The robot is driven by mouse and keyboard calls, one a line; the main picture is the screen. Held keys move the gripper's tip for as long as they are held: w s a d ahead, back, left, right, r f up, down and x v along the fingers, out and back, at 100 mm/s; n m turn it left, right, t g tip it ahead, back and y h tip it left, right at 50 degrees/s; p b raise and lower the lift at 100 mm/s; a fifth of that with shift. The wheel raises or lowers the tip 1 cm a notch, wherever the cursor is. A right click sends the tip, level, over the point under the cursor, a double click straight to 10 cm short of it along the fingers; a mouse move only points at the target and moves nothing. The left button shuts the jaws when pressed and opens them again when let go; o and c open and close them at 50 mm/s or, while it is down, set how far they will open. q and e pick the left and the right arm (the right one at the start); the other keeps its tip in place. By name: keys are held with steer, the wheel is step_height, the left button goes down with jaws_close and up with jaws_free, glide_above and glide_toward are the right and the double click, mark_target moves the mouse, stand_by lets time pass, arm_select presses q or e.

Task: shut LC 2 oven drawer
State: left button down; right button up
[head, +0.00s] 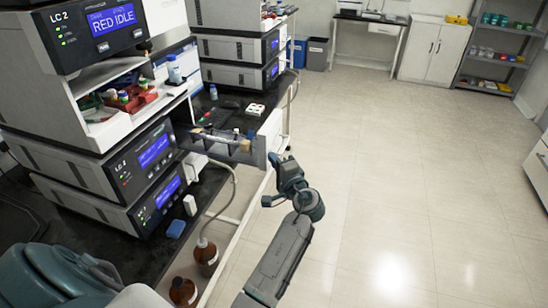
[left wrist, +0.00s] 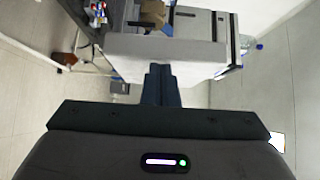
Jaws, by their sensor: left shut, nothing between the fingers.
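The LC 2 stack (head: 75,75) stands at the left in the head view, its top display reading RED IDLE. An open drawer (head: 222,148) sticks out to the right at mid-height of the stack, with small items inside. Its pale front panel (head: 270,133) faces right. In the left wrist view a pale panel (left wrist: 165,50), apparently the drawer front, lies just beyond the fingertips. My left gripper (head: 275,160) is shut and empty, close to the outer side of that front. I cannot tell whether it touches. My right gripper is not in view.
Brown bottles (head: 205,255) stand low beside the bench. A hose (head: 232,190) hangs below the drawer. A black bench top (head: 245,95) with small items runs behind. A white cabinet (head: 537,170) stands at the right edge. The tiled floor (head: 400,180) between is clear.

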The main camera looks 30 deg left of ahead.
arm_select(q)
glide_toward(229, 150)
steer(key=w+a, duration=0.1)
steer(key=a, duration=0.1)
steer(key=w+a+r, duration=0.1)
steer(key=a, duration=0.1)
steer(key=w+a+r, duration=0.1)
steer(key=a, duration=0.1)
steer(key=shift+a+r, duration=0.1)
steer(key=shift+r, duration=0.1)
steer(key=s+a, duration=0.3)
steer(key=a, duration=1)
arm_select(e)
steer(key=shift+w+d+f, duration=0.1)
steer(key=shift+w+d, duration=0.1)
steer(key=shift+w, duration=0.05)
arm_select(q)
steer(key=shift+f, duration=0.15)
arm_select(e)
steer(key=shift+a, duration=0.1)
